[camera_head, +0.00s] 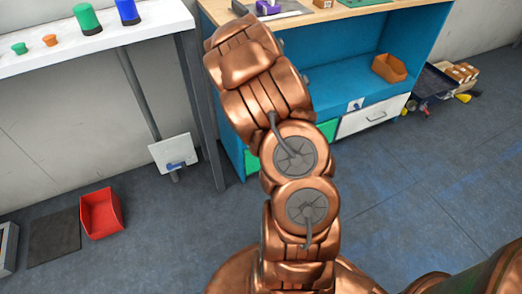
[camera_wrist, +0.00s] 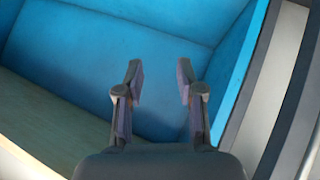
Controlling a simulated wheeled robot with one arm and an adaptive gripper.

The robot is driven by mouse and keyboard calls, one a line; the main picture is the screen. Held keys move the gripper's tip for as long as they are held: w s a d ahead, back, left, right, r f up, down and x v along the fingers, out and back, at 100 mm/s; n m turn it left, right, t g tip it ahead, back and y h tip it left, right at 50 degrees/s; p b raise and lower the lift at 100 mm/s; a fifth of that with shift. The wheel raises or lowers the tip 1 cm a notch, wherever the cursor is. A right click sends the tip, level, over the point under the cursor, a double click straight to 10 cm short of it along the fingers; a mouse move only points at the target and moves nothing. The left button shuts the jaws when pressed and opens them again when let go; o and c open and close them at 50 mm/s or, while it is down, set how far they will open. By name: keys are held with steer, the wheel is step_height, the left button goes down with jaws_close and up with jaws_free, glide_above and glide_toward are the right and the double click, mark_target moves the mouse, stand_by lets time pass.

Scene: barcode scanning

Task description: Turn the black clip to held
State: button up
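My gripper (camera_wrist: 159,82) is open and empty in the wrist view, with a clear gap between its two dark fingers. Blue panels (camera_wrist: 110,60) fill the view behind the fingers. I cannot make out a black clip in either view. In the head view my copper arm reaches up toward the blue workbench (camera_head: 375,52), and my gripper cannot be seen there.
A white table (camera_head: 150,32) at the left carries green, orange and blue cylinders. A red bin (camera_head: 101,214) stands on the floor. An orange bin (camera_head: 389,67) sits on the blue shelf, above a white drawer (camera_head: 371,116). The floor at the right (camera_head: 440,180) is mostly clear.

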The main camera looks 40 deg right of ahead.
steer(key=w+d+f+t+b, duration=0.15)
steer(key=d+f+b, duration=0.25)
steer(key=f, duration=0.7)
steer(key=a+f+t+b, duration=0.2)
steer(key=f+t+b, duration=0.2)
steer(key=f, duration=0.5)
steer(key=s+a+f+t+y+b, duration=0.1)
steer(key=a+f+t+b, duration=0.2)
steer(key=f+b, duration=0.3)
step_height(320, 180, down, 4)
steer(key=shift+s+r+m+t+y, duration=0.1)
steer(key=shift+s+m+t+y, duration=0.25)
steer(key=shift+t, duration=0.5)
steer(key=b+x, duration=0.1)
steer(key=x, duration=0.6)
steer(key=shift+w, duration=0.3)
steer(key=shift+c, duration=0.3)
jaws_close()
